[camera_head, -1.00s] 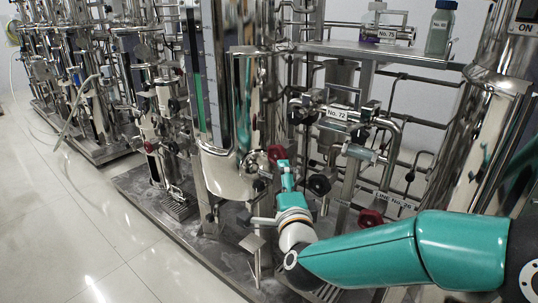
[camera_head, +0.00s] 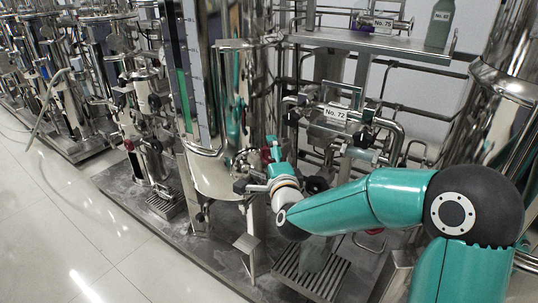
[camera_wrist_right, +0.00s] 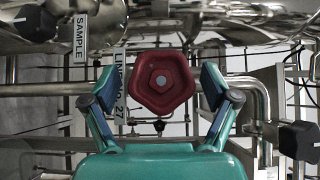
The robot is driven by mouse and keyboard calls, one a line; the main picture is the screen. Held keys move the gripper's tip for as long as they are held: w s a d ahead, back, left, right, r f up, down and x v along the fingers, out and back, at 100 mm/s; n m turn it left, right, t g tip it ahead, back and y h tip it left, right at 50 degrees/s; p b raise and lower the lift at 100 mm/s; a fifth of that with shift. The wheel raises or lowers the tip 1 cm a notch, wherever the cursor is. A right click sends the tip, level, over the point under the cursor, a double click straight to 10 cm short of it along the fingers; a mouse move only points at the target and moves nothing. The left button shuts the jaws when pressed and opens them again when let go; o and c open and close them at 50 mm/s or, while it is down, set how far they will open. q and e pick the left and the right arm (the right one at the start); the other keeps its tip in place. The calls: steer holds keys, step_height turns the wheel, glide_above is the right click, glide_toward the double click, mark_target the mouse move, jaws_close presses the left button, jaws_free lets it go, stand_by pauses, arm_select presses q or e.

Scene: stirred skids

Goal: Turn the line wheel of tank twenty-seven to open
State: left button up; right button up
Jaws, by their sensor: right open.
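My right gripper (camera_wrist_right: 158,86) is open, one finger on each side of the wheel in the picture, with a gap on both sides. I cannot tell whether the fingertips reach its depth. In the head view my right gripper (camera_head: 258,167) is low beside a shiny steel tank (camera_head: 213,178), with a bit of red wheel (camera_head: 266,155) showing by it. My left gripper is not in view.
A "SAMPLE" label (camera_wrist_right: 80,33) and steel pipes surround the wheel; a black knob (camera_wrist_right: 299,140) is at right. The tiled floor (camera_head: 60,225) at left is clear.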

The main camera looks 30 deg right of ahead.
steer(key=shift+a, duration=0.1)
steer(key=shift+c, duration=0.3)
